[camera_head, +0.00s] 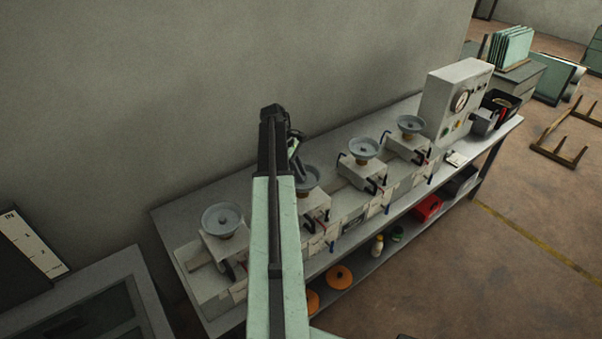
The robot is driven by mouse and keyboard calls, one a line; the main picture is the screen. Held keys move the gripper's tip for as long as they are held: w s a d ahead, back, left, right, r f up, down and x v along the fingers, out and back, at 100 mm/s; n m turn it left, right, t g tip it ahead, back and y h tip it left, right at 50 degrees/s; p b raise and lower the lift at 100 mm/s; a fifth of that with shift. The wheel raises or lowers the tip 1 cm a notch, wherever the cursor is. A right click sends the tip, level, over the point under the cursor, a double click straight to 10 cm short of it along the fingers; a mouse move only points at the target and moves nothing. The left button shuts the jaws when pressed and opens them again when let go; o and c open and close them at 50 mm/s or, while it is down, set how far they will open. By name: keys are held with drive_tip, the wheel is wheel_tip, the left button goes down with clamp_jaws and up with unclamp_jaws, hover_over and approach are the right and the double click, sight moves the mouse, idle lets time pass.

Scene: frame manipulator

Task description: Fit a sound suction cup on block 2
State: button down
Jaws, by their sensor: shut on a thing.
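Several pale blocks stand in a row on the bench, each with a round grey suction cup on top. My arm crosses the picture and partly hides the second block from the left (316,205). My gripper (299,172) is shut at the grey cup (311,181) over that block; the arm hides part of the cup. I cannot tell whether this cup touches the block. Other cups show on the left block (222,217), the third block (364,149) and the right block (411,124). Block numbers and cup damage are too small to read.
The grey bench (163,222) runs along the wall. A control box with a gauge (460,98) and a black bin (502,101) stand at its right end. The lower shelf holds orange discs (339,277) and a red box (428,207). Open floor lies at right.

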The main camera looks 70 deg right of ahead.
drive_tip(key=shift+f, duration=0.35)
drive_tip(key=c, duration=1.5)
unclamp_jaws()
drive_tip(key=shift+c, duration=0.2)
